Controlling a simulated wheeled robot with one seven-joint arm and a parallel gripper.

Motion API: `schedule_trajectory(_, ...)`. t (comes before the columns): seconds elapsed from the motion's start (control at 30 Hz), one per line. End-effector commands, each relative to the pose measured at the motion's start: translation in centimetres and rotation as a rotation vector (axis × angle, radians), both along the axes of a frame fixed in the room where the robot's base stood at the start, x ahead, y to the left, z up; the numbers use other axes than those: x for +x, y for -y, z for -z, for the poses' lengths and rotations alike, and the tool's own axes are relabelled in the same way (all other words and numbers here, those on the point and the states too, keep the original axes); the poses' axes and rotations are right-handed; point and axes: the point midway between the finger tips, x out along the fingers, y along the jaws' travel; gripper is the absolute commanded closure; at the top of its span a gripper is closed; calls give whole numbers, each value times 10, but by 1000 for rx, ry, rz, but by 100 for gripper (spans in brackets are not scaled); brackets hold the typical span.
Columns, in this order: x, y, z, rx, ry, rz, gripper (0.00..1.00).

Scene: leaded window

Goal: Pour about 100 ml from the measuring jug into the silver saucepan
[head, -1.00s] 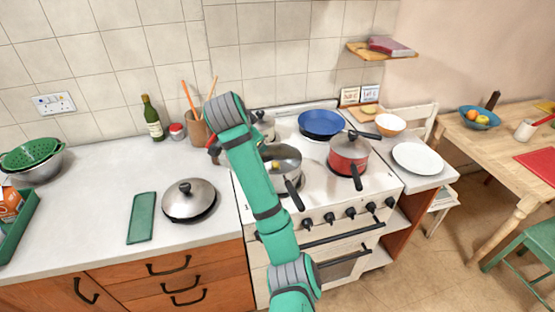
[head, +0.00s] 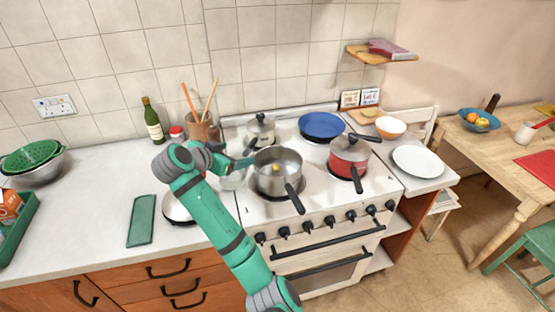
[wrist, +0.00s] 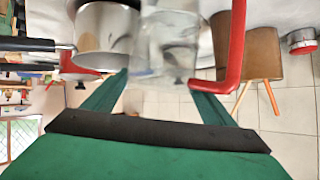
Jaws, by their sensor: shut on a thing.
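The silver saucepan (head: 278,178) stands on the front left of the stove, its black handle pointing to the front. A small yellow thing lies inside it. It also shows in the wrist view (wrist: 103,38). My gripper (head: 243,163) is shut on the clear measuring jug (head: 232,179), just left of the saucepan. In the wrist view the jug (wrist: 165,50) sits between my green fingers (wrist: 160,92), with its red handle (wrist: 236,45) on the right. The jug looks about upright. Its liquid level is too unclear to read.
A lidded silver pot (head: 260,133) stands behind the saucepan, a blue pan (head: 321,125) back right, and a lidded red pot (head: 349,158) to the right. A utensil crock (head: 202,130) is behind my wrist. A silver lid (head: 178,208) lies on the worktop, partly hidden by my arm.

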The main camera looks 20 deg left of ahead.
Motion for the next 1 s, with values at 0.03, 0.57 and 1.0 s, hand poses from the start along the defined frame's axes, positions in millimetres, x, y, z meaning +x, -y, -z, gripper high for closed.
schedule_trajectory(0.03, -2, -4, 5, -23, 15, -2, 77)
schedule_trajectory(0.57, -12, -19, -1, -179, 118, -1, 77)
schedule_trajectory(1.0, -12, -19, -1, -178, 117, 0, 77)
